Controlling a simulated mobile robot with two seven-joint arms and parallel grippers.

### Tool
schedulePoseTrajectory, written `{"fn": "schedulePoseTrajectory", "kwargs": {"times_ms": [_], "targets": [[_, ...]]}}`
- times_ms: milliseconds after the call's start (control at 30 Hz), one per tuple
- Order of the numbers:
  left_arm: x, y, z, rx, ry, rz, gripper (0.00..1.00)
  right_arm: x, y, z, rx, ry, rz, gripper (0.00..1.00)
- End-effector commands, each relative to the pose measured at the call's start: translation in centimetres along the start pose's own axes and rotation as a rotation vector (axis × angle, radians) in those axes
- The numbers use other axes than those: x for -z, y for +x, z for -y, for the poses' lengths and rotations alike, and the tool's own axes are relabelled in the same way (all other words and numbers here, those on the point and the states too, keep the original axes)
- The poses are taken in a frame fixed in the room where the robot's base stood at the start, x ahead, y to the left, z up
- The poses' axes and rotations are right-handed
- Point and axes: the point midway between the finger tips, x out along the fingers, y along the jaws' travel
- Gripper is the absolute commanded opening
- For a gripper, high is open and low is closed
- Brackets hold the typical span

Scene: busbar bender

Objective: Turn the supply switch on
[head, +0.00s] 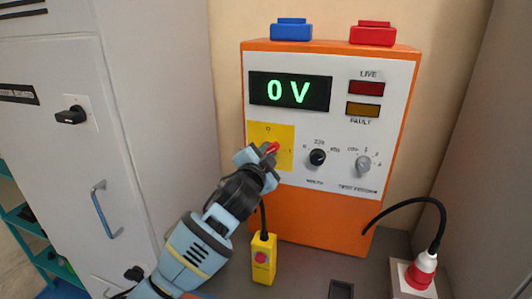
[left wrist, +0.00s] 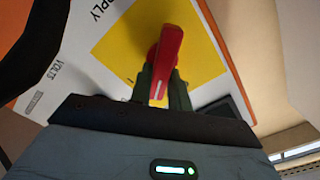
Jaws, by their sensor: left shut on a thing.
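The supply switch is a red handle (head: 272,147) on a yellow plate (head: 285,133) at the left of the orange and white test panel (head: 394,103). The plate has a 0 mark at its top and a 1 mark at its right. My left gripper (head: 262,155) is at the plate, shut on the red handle and partly hiding it. In the left wrist view the red handle (left wrist: 170,55) stands up between the dark fingers (left wrist: 160,85). I cannot tell its exact angle against the marks. My right gripper is not in view.
The display (head: 290,91) reads 0 V. The LIVE lamp (head: 367,88) and FAULT lamp (head: 362,109) look dim. Beside the switch are a black knob (head: 317,157) and a grey knob (head: 363,163). A yellow pendant (head: 263,260) and a red plug (head: 420,270) stand below.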

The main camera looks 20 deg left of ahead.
Motion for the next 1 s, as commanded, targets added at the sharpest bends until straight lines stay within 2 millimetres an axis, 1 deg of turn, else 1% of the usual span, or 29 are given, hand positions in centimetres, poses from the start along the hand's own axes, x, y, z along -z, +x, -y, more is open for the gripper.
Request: {"fn": "schedulePoseTrajectory", "kwargs": {"times_ms": [300,500,700,1000], "targets": [[-0.14,0.02,-0.37,0.000,0.300,0.002,0.00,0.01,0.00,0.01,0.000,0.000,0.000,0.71],[-0.21,0.02,-0.54,0.000,0.460,0.002,0.00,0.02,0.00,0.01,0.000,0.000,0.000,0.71],[-0.28,0.01,-0.70,0.000,0.581,0.002,0.00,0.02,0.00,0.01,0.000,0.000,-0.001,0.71],[-0.34,0.01,-0.81,-0.001,0.671,0.002,0.00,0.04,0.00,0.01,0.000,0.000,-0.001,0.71]]}}
